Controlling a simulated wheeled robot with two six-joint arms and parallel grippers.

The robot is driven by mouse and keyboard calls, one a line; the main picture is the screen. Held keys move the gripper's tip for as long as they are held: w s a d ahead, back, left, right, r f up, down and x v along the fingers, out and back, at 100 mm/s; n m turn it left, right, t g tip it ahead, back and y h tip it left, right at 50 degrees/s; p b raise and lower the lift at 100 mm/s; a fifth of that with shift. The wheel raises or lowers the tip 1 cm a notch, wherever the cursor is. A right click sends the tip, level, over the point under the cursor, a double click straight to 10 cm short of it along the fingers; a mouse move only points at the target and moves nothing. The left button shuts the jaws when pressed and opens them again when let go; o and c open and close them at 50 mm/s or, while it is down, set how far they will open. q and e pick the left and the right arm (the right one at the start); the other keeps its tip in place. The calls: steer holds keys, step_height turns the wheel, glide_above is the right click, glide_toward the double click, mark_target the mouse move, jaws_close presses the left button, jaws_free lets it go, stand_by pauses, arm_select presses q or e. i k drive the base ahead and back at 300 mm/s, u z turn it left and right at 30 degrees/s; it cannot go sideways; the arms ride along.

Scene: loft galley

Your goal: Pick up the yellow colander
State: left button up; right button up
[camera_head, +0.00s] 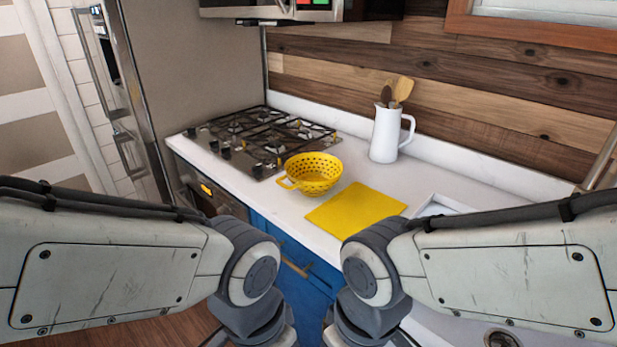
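The yellow colander (312,174) is a round bowl with rows of holes and a loop handle on its left side. It stands upright on the white countertop (260,193), between the gas cooktop and a yellow cloth. My two arms come in from the left and right in the lower part of the head view and bend downward near the middle. Both grippers are below the frame edge, so I cannot see their fingers. No part of either arm touches the colander.
A gas cooktop (262,140) lies left of the colander. A flat yellow cloth (355,210) lies to its right. A white pitcher (385,135) with wooden utensils stands behind. A sink (440,207) is at the right, and a tall fridge (185,70) at the left.

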mark_target(314, 175)
steer(key=u, duration=0.55)
steer(key=k, duration=0.65)
steer(key=u, duration=0.95)
steer(key=i, duration=1.5)
steer(key=z, duration=1.05)
steer(key=i, duration=0.7)
steer(key=z, duration=0.75)
